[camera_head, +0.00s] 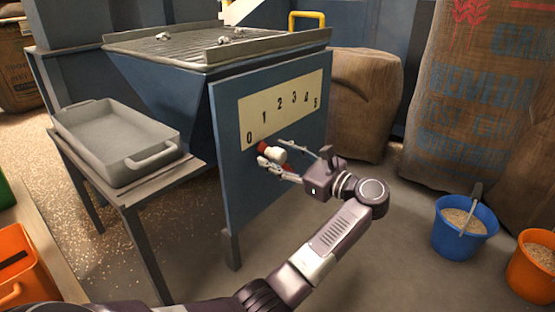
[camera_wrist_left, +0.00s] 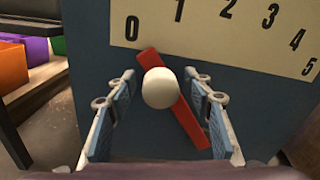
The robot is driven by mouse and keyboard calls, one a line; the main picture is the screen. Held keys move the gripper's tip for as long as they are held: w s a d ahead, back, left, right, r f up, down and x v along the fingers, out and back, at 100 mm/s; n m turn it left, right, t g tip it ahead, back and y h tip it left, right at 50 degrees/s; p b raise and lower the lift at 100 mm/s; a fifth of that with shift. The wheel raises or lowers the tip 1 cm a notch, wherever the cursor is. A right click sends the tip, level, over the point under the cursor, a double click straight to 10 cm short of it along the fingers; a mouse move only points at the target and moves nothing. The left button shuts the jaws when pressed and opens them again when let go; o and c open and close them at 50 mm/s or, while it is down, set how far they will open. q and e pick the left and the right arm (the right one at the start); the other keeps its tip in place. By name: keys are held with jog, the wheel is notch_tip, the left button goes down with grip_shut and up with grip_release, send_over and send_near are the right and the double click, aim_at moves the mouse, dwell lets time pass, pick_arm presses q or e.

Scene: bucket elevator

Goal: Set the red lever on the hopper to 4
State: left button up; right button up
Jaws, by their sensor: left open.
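The red lever (camera_wrist_left: 187,117) is a flat red bar with a white knob (camera_wrist_left: 160,88), mounted below a cream number scale (camera_wrist_left: 236,36) on the blue hopper panel. In the left wrist view its upper end slants up and left toward the 0. In the head view the red lever (camera_head: 264,147) is mostly hidden by the knob (camera_head: 278,154) and my gripper. My left gripper (camera_head: 287,156) is open at the knob, one finger on each side. The left wrist view shows gaps between knob and fingers. My right gripper is not in view.
A grey tray (camera_head: 85,125) stands on a small table left of the hopper (camera_head: 220,175). Sacks (camera_head: 365,95) stand behind and right. A blue bucket (camera_head: 450,240) with a scoop and an orange bucket (camera_head: 531,278) are on the floor at right. Floor before the panel is clear.

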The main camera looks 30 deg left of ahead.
pick_arm(q)
grip_shut()
dwell(0.3)
